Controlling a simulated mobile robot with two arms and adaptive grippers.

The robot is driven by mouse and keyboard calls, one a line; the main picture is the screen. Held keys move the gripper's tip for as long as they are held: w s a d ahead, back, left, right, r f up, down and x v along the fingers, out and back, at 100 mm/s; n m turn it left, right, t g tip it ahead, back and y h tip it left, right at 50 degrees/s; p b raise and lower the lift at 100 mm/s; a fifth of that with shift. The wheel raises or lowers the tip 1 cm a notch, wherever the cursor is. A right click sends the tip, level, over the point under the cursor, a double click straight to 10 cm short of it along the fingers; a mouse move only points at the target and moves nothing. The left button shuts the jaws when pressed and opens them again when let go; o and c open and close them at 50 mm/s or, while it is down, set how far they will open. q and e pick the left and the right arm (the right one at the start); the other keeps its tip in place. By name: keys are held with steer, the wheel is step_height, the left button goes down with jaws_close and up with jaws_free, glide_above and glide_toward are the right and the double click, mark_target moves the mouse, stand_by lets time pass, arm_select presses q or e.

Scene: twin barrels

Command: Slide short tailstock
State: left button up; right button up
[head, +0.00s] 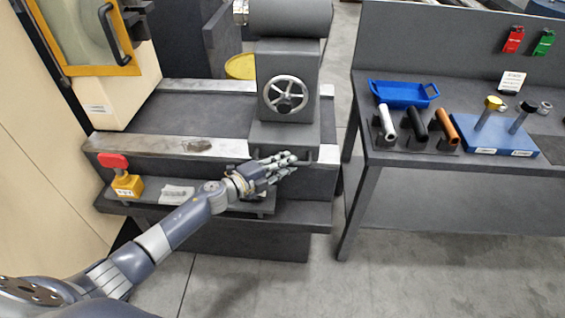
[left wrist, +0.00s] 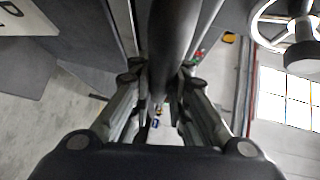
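The short tailstock (head: 287,90) is a dark grey block with a spoked handwheel (head: 286,97) on its front, standing on the lathe bed. A dark horizontal bar handle (head: 306,154) is low on its front. My left gripper (head: 292,164) is at this handle, its fingers pointing right. In the left wrist view, a dark bar (left wrist: 172,40) runs between the two fingers (left wrist: 161,72). The fingers are close to the bar on both sides, but I cannot tell if they press on it. The handwheel shows at the upper right there. My right gripper is not in view.
The bed's pale rail (head: 190,146) extends left of the tailstock. A red-topped yellow switch box (head: 126,184) stands on the front ledge at left. A bench at right holds a blue tray (head: 404,93) and several tools. Grey floor lies between lathe and bench.

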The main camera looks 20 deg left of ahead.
arm_select(q)
steer(key=o, duration=0.4)
steer(key=shift+d, duration=0.35)
steer(key=shift+a, duration=0.15)
steer(key=shift+s+a, duration=0.15)
steer(key=shift+a, duration=0.05)
steer(key=v, duration=1.1)
steer(key=shift+s+r, duration=0.1)
steer(key=shift+s, duration=0.1)
